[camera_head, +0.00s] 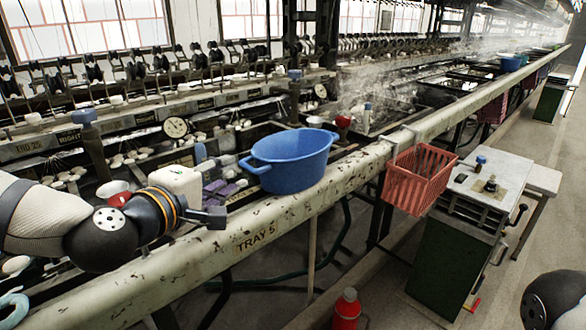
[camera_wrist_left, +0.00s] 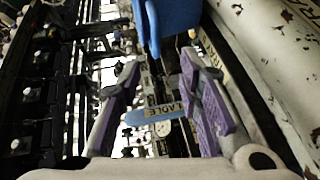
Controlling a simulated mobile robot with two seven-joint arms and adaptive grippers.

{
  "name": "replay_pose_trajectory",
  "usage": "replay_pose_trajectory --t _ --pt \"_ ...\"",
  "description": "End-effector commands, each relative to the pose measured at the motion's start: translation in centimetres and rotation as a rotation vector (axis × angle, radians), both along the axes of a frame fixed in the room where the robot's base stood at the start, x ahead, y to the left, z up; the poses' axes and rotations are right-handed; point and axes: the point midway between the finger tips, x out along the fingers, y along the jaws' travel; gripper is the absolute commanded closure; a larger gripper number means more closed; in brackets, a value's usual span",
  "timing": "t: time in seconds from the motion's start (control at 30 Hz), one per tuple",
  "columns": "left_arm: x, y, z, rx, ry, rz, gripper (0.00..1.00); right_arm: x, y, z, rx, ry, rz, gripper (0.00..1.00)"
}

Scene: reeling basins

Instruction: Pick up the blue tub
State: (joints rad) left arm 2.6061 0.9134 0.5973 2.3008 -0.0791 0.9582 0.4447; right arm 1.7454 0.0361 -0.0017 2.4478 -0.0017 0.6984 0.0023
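The blue tub (camera_head: 292,162), an oval basin with loop handles, sits upright on or just behind the pale beam marked TRAY 5, in the middle of the head view. Its side shows at the top of the left wrist view (camera_wrist_left: 172,18). My left gripper (camera_head: 226,178) is just left of the tub, close to its left handle. In the left wrist view its purple-padded fingers (camera_wrist_left: 158,66) are spread apart with nothing held between them. The tub lies beyond the fingertips; whether they touch it I cannot tell. My right gripper is not in view.
A blue strip labelled LADLE (camera_wrist_left: 155,113) lies below the fingers. A red basket (camera_head: 420,180) hangs on the beam at right, beside a green-sided bench (camera_head: 450,260). A red bottle (camera_head: 347,308) stands in front. Reeling machinery fills the left; the aisle is right.

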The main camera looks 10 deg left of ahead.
Motion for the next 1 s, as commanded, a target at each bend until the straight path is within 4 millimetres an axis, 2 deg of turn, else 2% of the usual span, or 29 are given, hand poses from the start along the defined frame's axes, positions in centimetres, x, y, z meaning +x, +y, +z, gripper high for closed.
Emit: replay_pose_trajectory --t 0.2,0.3,0.5,0.63,0.67,1.0 --pt "3.9 -1.2 -0.8 0.002 0.003 -0.001 0.68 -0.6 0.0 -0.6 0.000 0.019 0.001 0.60" --pt "4.7 -1.4 -0.8 0.001 0.002 0.000 0.68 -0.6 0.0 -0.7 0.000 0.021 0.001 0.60" --pt "4.7 -1.4 -0.6 0.002 0.000 0.000 0.68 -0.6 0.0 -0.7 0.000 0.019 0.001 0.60" --pt "4.7 -1.4 -0.6 0.002 0.000 0.000 0.97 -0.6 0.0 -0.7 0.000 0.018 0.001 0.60" --pt "4.7 -1.4 -0.6 0.002 0.000 0.000 1.00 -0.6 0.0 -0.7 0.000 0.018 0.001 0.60" --pt "4.7 -1.4 -0.6 0.002 -0.001 0.000 1.00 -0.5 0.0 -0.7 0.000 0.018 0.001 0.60"
